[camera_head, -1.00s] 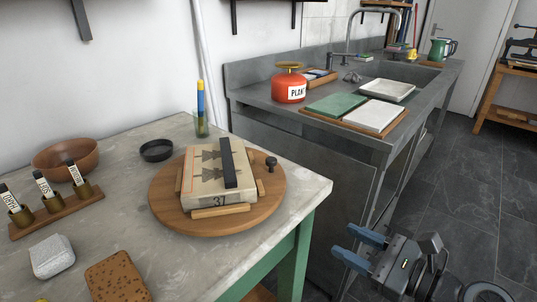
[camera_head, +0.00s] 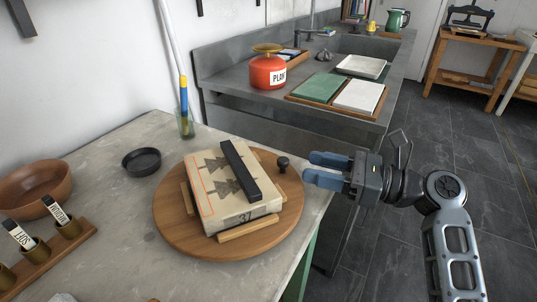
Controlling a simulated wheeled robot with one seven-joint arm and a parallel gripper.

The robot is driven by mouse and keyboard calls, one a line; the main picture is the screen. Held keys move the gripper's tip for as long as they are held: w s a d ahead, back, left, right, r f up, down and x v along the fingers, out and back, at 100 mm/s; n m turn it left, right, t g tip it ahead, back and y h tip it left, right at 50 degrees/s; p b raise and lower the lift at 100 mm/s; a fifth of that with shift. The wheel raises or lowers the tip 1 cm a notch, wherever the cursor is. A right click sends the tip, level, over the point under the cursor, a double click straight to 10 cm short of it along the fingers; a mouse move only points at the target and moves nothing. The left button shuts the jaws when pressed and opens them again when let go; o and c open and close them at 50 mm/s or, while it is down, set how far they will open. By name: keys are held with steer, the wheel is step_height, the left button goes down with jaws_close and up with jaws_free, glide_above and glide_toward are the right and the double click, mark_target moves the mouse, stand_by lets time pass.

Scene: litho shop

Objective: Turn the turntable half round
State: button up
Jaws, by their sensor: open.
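The round wooden turntable (camera_head: 175,228) lies on the grey worktop near its right edge. A pale litho stone (camera_head: 211,174) with printed tree shapes and the number 37 sits on it between wooden strips, with a black bar (camera_head: 240,172) across its top. A small dark knob (camera_head: 283,164) stands on the turntable's right rim. My gripper (camera_head: 307,170), with two blue fingers, is open and empty. It is just right of the knob and points left toward it; I see a small gap between them.
A black dish (camera_head: 141,161), a glass with a brush (camera_head: 185,121), a brown bowl (camera_head: 34,189) and a rack of labelled pots (camera_head: 58,250) stand on the worktop. Behind is a metal sink bench with a red can (camera_head: 268,73). Open floor is at right.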

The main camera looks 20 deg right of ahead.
mark_target(283, 159)
steer(key=x, duration=0.7)
steer(key=shift+w+a, duration=0.15)
steer(key=shift+a, duration=0.1)
steer(key=shift+c, duration=0.2)
jaws_close()
